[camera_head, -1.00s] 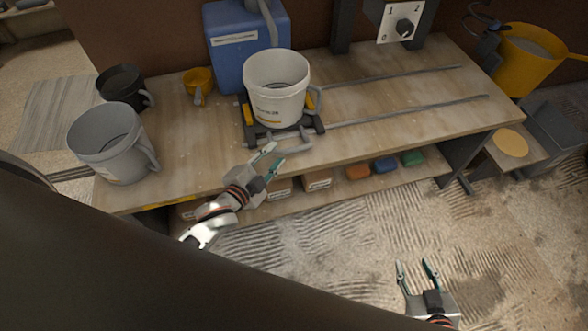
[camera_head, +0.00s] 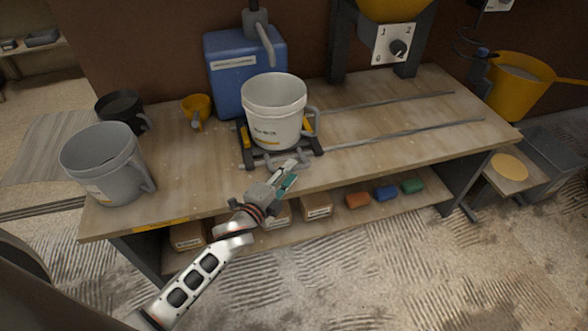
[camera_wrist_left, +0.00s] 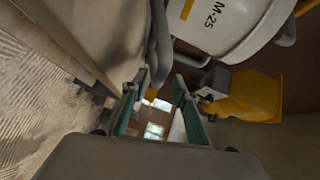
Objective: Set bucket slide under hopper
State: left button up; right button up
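A white bucket (camera_head: 272,112) stands upright on the black slide (camera_head: 257,158) on the workbench; its lettered side also shows in the left wrist view (camera_wrist_left: 225,22). The slide has a grey bar handle (camera_head: 303,158) at its front. Two rails (camera_head: 400,130) run right from the slide, towards the hopper (camera_head: 395,8), whose yellow bottom shows at the top edge. My left gripper (camera_head: 290,174) is just in front of the handle. In the left wrist view its teal fingers (camera_wrist_left: 157,112) are apart, with a grey bar (camera_wrist_left: 158,50) near the left one; contact is unclear. My right gripper is out of view.
A blue container (camera_head: 228,75) is behind the slide. A dial panel (camera_head: 397,45) sits below the hopper. The bench top between the rails is clear.

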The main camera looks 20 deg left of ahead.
pick_arm(q)
jog(key=shift+x, duration=1.05)
jog(key=shift+w+d+f, duration=0.1)
jog(key=shift+w, duration=0.25)
grip_shut()
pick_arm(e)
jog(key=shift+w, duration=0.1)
